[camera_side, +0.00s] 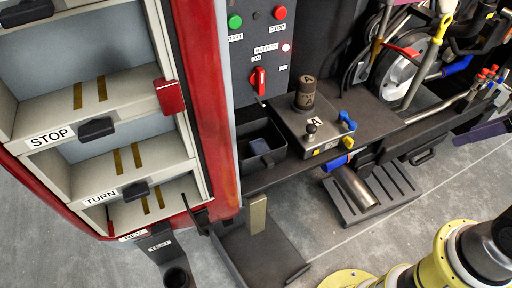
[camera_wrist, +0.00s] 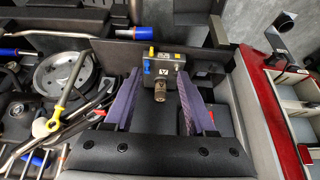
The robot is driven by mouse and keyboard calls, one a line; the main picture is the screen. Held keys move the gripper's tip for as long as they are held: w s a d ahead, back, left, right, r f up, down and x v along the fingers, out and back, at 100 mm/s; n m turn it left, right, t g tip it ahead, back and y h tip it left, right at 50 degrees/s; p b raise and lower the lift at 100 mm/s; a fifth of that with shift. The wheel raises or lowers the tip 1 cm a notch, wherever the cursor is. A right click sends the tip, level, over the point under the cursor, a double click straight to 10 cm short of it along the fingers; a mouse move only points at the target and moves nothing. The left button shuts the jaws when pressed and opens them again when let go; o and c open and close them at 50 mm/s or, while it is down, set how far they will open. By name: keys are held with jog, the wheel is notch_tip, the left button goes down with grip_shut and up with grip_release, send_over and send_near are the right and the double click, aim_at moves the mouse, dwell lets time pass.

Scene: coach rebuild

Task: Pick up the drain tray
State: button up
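Two dark trays lie on the floor in the side view, and I cannot tell for sure which is the drain tray. One is a ribbed black tray (camera_side: 392,184) under a silver cylinder (camera_side: 355,188) with a blue end. The other is a flat grey tray (camera_side: 268,252) with a beige block (camera_side: 257,214) at its back edge. My gripper (camera_wrist: 160,74) shows in the wrist view as two purple fingers, spread apart with nothing held. A purple finger also shows at the right edge of the side view. The gripper is apart from both trays.
A metal box (camera_side: 318,130) with a knob and a brown cylinder (camera_side: 305,93) stands on a dark shelf, beside an open black bin (camera_side: 262,147). A red-framed drawer cabinet (camera_side: 206,90) stands left. Hoses and a wheel (camera_side: 405,62) crowd the back right.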

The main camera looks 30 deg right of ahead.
jog(key=o, duration=0.5)
jog(key=shift+c, duration=0.2)
